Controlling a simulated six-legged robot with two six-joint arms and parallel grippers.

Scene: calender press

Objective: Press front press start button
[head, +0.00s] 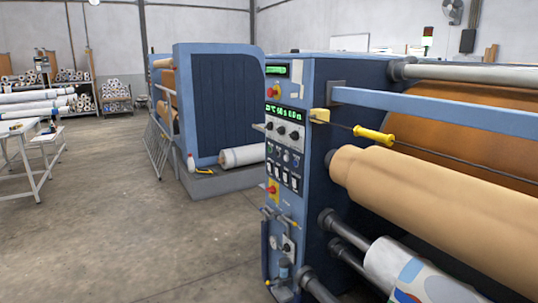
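The near calender press (345,110) stands at the right, with a narrow blue control panel (277,205) on its end. The panel carries a green-lit display (285,115), a row of black knobs (281,131), small round buttons (285,156) and a row of white and dark switches (282,174). A red knob on a yellow plate (273,91) sits near the top and another (272,189) lower down. I cannot tell which small control is the start button. Neither of my grippers is in view.
A yellow-handled cord (374,135) and a tan roll (430,185) are right of the panel. A second blue press (220,100) stands behind, with a metal barrier (157,145). A white table (22,128) is at left. The concrete floor (150,230) between is clear.

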